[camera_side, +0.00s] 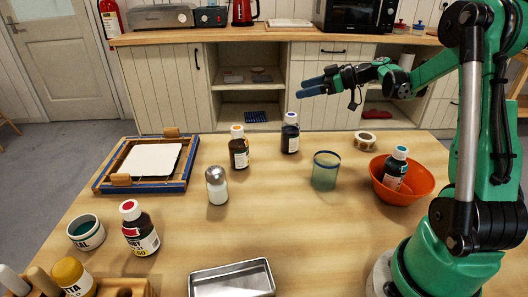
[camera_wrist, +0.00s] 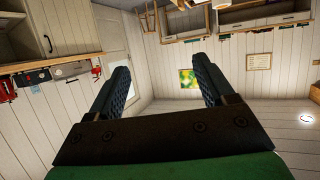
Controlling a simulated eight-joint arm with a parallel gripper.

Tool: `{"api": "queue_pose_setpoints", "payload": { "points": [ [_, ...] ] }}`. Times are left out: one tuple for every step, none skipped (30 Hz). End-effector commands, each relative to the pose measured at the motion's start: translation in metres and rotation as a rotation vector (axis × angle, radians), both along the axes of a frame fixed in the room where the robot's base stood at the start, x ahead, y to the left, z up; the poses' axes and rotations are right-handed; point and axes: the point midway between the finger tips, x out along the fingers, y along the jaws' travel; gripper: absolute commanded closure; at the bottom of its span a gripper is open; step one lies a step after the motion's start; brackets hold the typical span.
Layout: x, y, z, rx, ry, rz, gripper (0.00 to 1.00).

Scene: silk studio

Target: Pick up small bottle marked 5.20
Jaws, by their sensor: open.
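Several small bottles with labels stand on the table, and I cannot read 5.20 on any of them. A dark blue bottle (camera_side: 290,138) and a brown bottle with an orange cap (camera_side: 239,153) stand at the back. A dark bottle with a red cap (camera_side: 140,234) stands front left; its label shows a partly legible number ending in 50. My gripper (camera_side: 312,86) is open and empty, high above the back edge. The wrist view shows its two fingers (camera_wrist: 160,65) apart with nothing between.
A glass cup (camera_side: 326,171), a shaker (camera_side: 216,187) and a tape roll (camera_side: 365,140) stand among the bottles. A wooden frame (camera_side: 190,170) lies left, a metal tray (camera_side: 232,280) in front, and a teal-filled jar (camera_side: 86,233) front left. The table's centre is clear.

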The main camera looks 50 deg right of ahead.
Motion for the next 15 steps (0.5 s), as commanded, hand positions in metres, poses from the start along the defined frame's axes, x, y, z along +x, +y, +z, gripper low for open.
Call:
{"api": "queue_pose_setpoints", "payload": {
  "points": [
    [0.001,0.001,-0.019,0.0,0.001,0.002,0.24],
    [0.001,0.001,-0.027,0.0,0.002,0.002,0.24],
    [0.001,0.001,-0.039,0.001,0.003,0.001,0.24],
    [0.001,0.001,-0.046,0.001,0.003,0.001,0.24],
    [0.001,0.001,-0.052,0.0,0.003,0.001,0.24],
    [0.001,0.001,-0.059,0.0,0.003,0.001,0.24],
    [0.001,0.001,-0.063,0.0,0.003,0.001,0.24],
    [0.001,0.001,-0.066,0.0,0.003,0.001,0.24],
    [0.001,0.002,-0.07,0.0,0.004,0.001,0.24],
    [0.002,0.002,-0.072,0.0,0.005,0.002,0.24],
    [0.003,0.003,-0.073,0.0,0.005,0.002,0.24],
    [0.006,0.005,-0.075,0.001,0.005,0.004,0.24],
    [0.009,0.006,-0.077,0.0,0.006,0.006,0.24],
    [0.012,0.008,-0.078,0.0,0.005,0.005,0.24],
    [0.018,0.01,-0.08,-0.001,0.005,0.006,0.24]
  ]
}}
